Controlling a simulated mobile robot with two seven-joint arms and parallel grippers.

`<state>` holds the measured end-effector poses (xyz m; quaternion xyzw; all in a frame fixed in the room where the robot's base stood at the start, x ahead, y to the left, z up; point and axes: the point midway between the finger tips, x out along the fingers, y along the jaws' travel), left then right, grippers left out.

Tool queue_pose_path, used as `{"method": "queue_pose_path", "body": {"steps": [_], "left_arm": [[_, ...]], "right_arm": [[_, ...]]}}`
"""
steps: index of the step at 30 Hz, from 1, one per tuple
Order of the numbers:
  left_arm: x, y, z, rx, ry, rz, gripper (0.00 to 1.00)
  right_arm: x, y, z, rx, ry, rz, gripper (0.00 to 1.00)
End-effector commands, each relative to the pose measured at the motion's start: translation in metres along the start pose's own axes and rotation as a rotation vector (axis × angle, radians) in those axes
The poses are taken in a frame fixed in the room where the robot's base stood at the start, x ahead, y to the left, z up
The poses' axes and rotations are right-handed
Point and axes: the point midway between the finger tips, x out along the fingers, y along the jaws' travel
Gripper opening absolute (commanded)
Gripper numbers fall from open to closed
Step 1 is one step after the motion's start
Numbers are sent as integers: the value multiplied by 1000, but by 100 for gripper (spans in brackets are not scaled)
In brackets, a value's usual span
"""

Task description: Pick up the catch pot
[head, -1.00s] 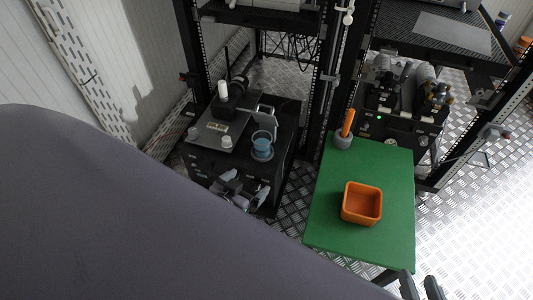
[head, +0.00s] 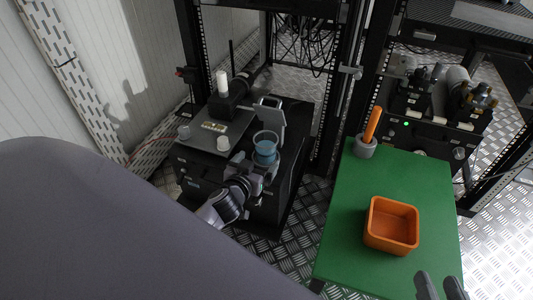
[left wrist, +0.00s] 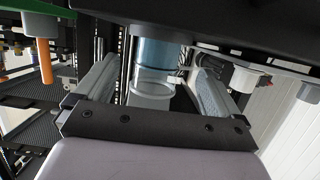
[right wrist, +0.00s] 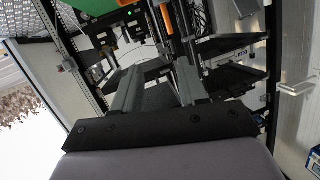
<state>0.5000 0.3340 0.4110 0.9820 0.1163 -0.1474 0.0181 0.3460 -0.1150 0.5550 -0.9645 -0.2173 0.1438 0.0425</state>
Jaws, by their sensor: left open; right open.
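A clear pot with blue contents, which I take for the catch pot (head: 265,151), stands at the front of the black analyser on the left. In the left wrist view the blue pot (left wrist: 155,52) shows between the two fingers, beyond a pale round ring. My left gripper (head: 258,170) is open, just in front of and below the pot in the head view. I cannot tell whether a finger touches it. My right gripper (head: 440,287) is open and empty at the green table's front edge. Its open fingers also show in the right wrist view (right wrist: 157,85).
The green table (head: 345,235) holds an orange square bin (head: 391,225) and a grey holder (head: 365,147) with an orange handle (head: 372,124). Rack posts rise behind.

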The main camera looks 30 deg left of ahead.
Motion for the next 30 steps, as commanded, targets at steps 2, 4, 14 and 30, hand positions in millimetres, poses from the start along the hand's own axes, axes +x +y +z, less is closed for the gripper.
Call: {"method": "queue_pose_path", "body": {"steps": [2, 4, 14, 30], "left_arm": [[7, 0, 0, 2, 1, 0, 97], [13, 1, 0, 2, 0, 0, 97], [51, 2, -2, 3, -1, -1, 97], [54, 2, -4, 1, -2, 0, 36]], "right_arm": [[-1, 1, 1, -10, 7, 4, 43], [-2, 2, 2, -22, 15, 9, 43], [-9, 9, 2, -99, 61, 39, 43], [-10, 9, -2, -110, 73, 43, 43]]}}
